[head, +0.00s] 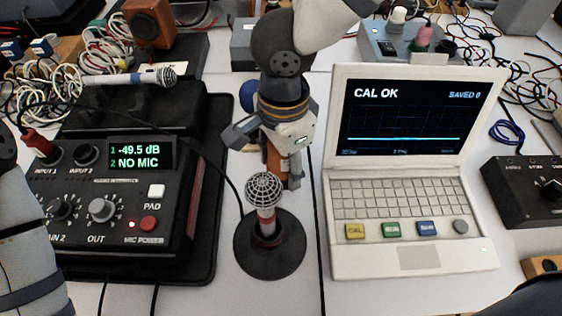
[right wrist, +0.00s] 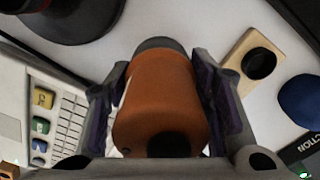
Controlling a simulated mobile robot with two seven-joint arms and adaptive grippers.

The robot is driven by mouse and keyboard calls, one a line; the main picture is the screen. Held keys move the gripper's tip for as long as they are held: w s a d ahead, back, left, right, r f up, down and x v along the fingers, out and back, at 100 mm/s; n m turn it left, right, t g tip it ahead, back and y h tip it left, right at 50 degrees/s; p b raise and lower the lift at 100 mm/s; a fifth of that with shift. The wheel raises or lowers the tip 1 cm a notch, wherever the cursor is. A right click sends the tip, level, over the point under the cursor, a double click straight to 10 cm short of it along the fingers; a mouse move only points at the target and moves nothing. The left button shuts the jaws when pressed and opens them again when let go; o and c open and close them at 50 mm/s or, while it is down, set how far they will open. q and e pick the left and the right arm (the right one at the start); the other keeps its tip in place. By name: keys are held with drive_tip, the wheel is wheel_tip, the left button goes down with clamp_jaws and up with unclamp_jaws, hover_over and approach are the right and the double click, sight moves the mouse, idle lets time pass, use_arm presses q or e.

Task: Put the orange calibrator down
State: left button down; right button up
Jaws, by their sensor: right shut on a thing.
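The orange calibrator (head: 277,160) is a small cylinder with a dark end, mostly hidden behind my right gripper in the head view. In the right wrist view, the calibrator (right wrist: 158,105) fills the space between the two pads of my right gripper (right wrist: 160,100). The gripper (head: 276,165) is shut on it, behind the microphone stand and left of the laptop. I cannot tell whether the calibrator touches the table. A wooden block with a dark round hole (right wrist: 236,84) lies beside it. My left arm shows at the left edge, its gripper out of view.
A silver-headed microphone (head: 264,190) stands upright on a round black base (head: 288,258) close in front. The laptop (head: 345,263) reads "CAL OK". An audio box (head: 122,222) is at left. A black cable runs between stand and laptop. A blue object (right wrist: 299,100) is near the block.

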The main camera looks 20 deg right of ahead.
use_arm(q)
drive_tip(key=shift+s+f, duration=0.1)
drive_tip(key=shift+f, duration=0.05)
use_arm(e)
drive_tip(key=shift+f, duration=0.6)
drive_tip(key=shift+f, duration=0.15)
drive_tip(key=o, duration=1.4)
wheel_tip(320, 180, up, 12)
drive_tip(key=shift+r+p, duration=0.15)
drive_tip(key=shift+p, duration=0.7)
use_arm(q)
drive_tip(key=shift+w+r+t, duration=0.4)
drive_tip(key=shift+w+r, duration=0.65)
drive_tip(key=shift+w, duration=0.05)
